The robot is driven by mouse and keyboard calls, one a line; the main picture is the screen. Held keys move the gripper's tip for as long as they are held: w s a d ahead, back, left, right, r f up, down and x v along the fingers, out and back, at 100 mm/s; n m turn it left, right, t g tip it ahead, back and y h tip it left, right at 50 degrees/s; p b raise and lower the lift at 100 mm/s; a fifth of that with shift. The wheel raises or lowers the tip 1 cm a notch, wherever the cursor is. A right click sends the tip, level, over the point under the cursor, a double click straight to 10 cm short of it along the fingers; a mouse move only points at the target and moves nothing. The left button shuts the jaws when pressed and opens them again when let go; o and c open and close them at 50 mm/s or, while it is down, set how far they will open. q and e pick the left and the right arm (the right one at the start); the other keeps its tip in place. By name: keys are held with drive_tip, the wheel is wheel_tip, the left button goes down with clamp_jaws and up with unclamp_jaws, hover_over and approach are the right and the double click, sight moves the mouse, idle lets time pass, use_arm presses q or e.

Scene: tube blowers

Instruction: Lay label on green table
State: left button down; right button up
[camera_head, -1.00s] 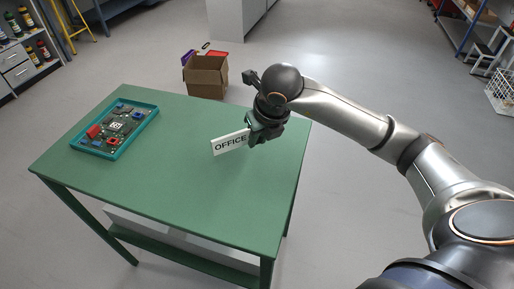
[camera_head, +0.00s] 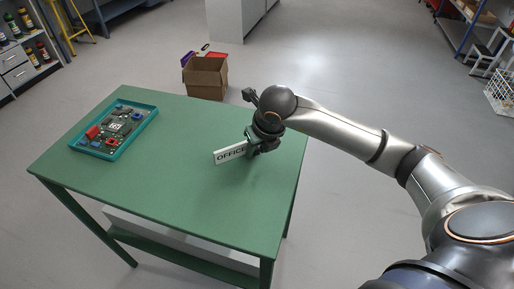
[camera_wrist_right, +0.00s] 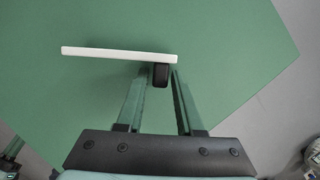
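The label is a white plate with the dark word "OFFICE" (camera_head: 230,153) on it. It is at my right gripper (camera_head: 254,148), above the right part of the green table (camera_head: 190,190). In the right wrist view the label (camera_wrist_right: 110,54) shows edge-on as a thin white strip across the fingertips. A small black piece behind it sits between the tips of my right gripper (camera_wrist_right: 160,76), which is shut on it. The green tabletop (camera_wrist_right: 60,110) fills most of that view below the label. My left gripper is not in view.
A teal tray (camera_head: 82,149) with a circuit board and coloured parts lies on the table's left side. The middle and front of the tabletop are clear. A cardboard box (camera_head: 205,78) stands on the floor behind the table. Shelves stand at the far left and right.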

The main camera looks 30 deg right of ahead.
drive_tip(key=shift+o, duration=1)
drive_tip(key=shift+r, duration=0.15)
drive_tip(key=p+v, duration=0.1)
drive_tip(key=v, duration=1.1)
drive_tip(key=shift+s, duration=0.1)
